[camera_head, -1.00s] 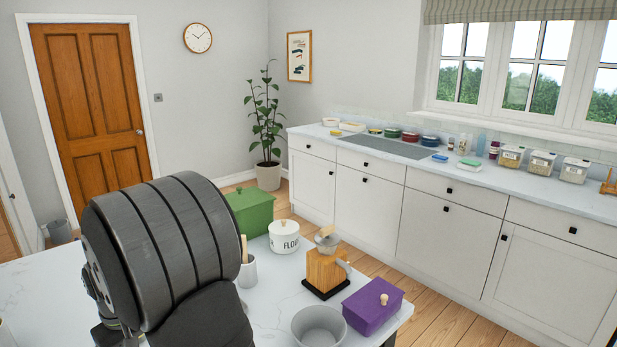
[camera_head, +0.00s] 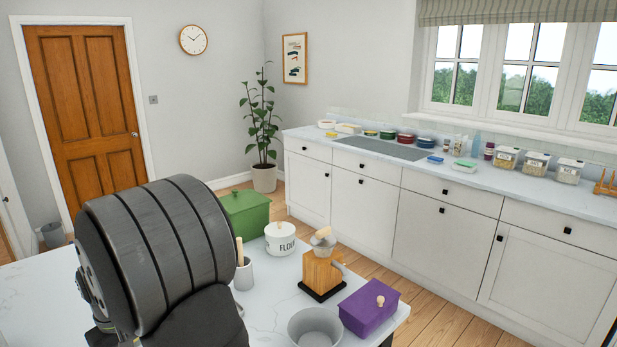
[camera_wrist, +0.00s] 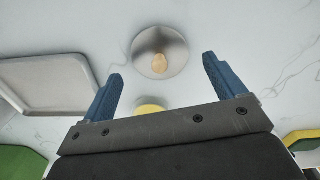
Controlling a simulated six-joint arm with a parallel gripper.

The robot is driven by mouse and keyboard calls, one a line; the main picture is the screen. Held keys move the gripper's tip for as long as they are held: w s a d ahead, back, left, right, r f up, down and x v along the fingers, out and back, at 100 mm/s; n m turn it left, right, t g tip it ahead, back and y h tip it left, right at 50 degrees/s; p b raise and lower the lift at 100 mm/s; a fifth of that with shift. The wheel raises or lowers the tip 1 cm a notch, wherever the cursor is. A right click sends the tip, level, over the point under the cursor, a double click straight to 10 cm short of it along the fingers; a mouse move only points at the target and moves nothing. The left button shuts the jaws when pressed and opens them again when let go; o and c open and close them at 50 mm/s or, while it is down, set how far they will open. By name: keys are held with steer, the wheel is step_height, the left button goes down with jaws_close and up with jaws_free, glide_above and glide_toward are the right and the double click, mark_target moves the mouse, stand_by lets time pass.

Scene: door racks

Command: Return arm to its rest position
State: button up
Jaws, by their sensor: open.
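My gripper (camera_wrist: 162,82) shows in the wrist view with its two blue fingers spread wide and nothing between them. Beyond the fingertips is a round metallic thing with a tan knob (camera_wrist: 160,63), apart from the fingers. My arm's dark rounded link fills the lower left of the head view, and the gripper itself is not seen there.
On the marble counter stand a green box (camera_head: 245,213), a white flour canister (camera_head: 280,240), a wooden grinder (camera_head: 321,273), a purple lidded box (camera_head: 368,311) and a grey bowl (camera_head: 314,328). The wrist view shows a grey tray (camera_wrist: 60,84) and a yellow object (camera_wrist: 150,109).

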step_height(320, 180, up, 9)
step_height(320, 180, down, 12)
steer(key=shift+f, duration=0.1)
steer(key=r, duration=0.5)
steer(key=shift+w+d+r, duration=0.15)
steer(key=shift+d, duration=0.15)
steer(key=w+d+r, duration=0.4)
steer(key=d+r, duration=0.3)
steer(key=d, duration=0.3)
steer(key=w+a+r, duration=0.3)
steer(key=w+a, duration=0.3)
steer(key=w, duration=0.2)
steer(key=s+a+f, duration=0.1)
steer(key=a+f, duration=0.2)
steer(key=s+a+f, duration=0.1)
steer(key=a+f, duration=0.1)
steer(key=a, duration=0.2)
steer(key=s+a+f, duration=0.1)
steer(key=a+f, duration=0.2)
steer(key=a, duration=0.1)
steer(key=shift+a+f, duration=0.25)
steer(key=shift+f, duration=0.4)
